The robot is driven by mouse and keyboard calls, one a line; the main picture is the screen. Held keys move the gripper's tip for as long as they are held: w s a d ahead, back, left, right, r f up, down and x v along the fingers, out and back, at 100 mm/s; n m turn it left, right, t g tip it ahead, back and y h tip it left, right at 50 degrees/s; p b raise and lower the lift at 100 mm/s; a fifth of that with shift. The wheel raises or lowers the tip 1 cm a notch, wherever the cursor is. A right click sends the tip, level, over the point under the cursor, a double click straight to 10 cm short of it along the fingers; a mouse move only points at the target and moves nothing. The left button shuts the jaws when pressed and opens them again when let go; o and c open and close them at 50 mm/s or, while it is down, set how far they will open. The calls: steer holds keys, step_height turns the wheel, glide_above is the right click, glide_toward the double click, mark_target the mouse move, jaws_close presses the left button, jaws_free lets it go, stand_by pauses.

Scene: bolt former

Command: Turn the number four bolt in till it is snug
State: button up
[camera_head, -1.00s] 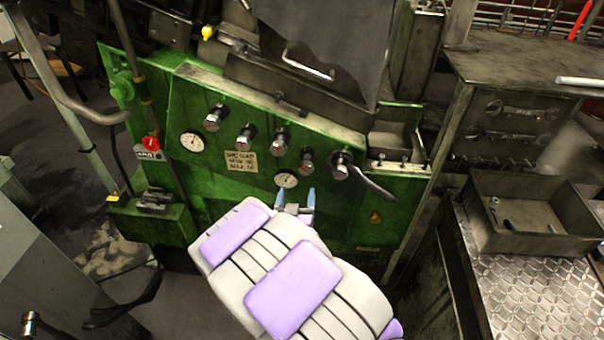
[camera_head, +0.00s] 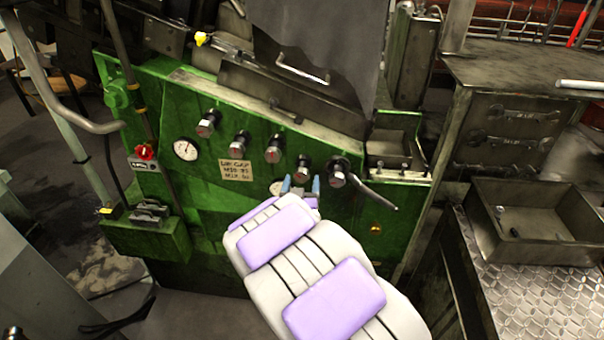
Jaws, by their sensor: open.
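Several dark bolts with bright ends stick out in a slanting row from the green machine panel (camera_head: 225,195). Counting from the left, the fourth bolt (camera_head: 303,167) is right of the third bolt (camera_head: 274,149) and left of the bolt with a lever (camera_head: 340,171). No number is readable on it. My gripper (camera_head: 301,184) is open, with two blue fingertips pointing up at the panel. In the picture the tips lie just below the fourth bolt, one toward each side. The gap in depth cannot be told. My pale and purple arm hides the lower panel.
A lever handle (camera_head: 375,194) slants down right of the gripper. A gauge (camera_head: 277,188) sits just left of the fingertips, partly hidden. A note (camera_head: 236,170) and another gauge (camera_head: 186,150) are farther left. A metal bin (camera_head: 484,222) stands at the right.

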mark_target(301, 178)
steer(key=w, duration=0.4)
steer(key=shift+f, duration=0.15)
steer(key=shift+w+a, duration=0.45)
steer(key=shift+w, duration=0.1)
steer(key=shift+d, duration=0.1)
steer(key=shift+d, duration=0.25)
steer(key=shift+c, duration=0.7)
steer(key=shift+a, duration=0.1)
steer(key=c, duration=0.9)
